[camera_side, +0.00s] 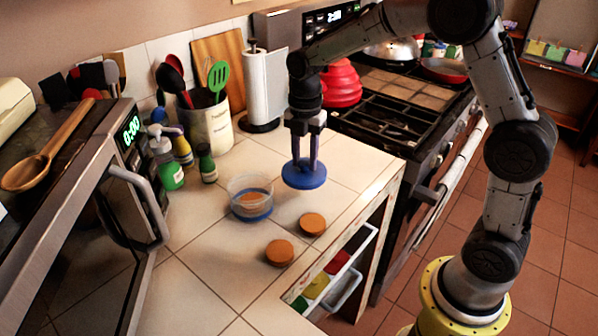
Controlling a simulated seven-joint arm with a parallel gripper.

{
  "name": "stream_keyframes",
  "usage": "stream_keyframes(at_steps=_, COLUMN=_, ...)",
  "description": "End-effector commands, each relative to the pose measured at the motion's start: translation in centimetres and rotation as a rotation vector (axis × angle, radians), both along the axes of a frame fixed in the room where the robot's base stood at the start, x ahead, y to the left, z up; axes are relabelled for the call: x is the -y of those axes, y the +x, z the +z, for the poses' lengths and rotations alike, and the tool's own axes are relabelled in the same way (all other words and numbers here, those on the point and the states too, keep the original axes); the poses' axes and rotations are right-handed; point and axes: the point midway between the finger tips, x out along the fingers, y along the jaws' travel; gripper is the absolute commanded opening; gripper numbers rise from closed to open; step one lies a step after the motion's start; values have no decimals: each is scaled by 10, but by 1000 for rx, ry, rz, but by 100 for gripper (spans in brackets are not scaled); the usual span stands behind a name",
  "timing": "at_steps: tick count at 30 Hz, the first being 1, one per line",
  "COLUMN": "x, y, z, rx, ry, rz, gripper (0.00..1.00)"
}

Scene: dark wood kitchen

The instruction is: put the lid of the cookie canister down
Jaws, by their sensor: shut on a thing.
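My gripper (305,160) points down and is shut on the blue lid (304,176), a round flat disc held above the counter. The canister (250,197) is a clear round tub with a blue base. It stands on the counter to the left of the lid, with its top open. A brown cookie shows inside it. Two more brown cookies, one (312,224) and another (279,252), lie on the counter in front of the lid and canister. The exact height of the lid above the tiles is hard to tell.
A green bottle (207,163) and a soap dispenser (166,165) stand behind left, near a utensil crock (210,125). A paper towel roll (262,90) stands at the back. An open drawer (340,270) sits below the counter's right edge. The tiles right of the lid are clear.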

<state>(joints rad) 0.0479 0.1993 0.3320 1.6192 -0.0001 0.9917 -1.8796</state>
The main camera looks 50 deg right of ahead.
Motion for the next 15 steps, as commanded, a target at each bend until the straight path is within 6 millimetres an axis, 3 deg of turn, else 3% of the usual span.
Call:
stream_keyframes(at_steps=9, x=1, y=18, z=-27, rx=-3, ry=0, rz=0, gripper=0)
stream_keyframes(at_steps=15, x=1, y=17, z=-49, rx=0, ry=0, rz=0, gripper=0)
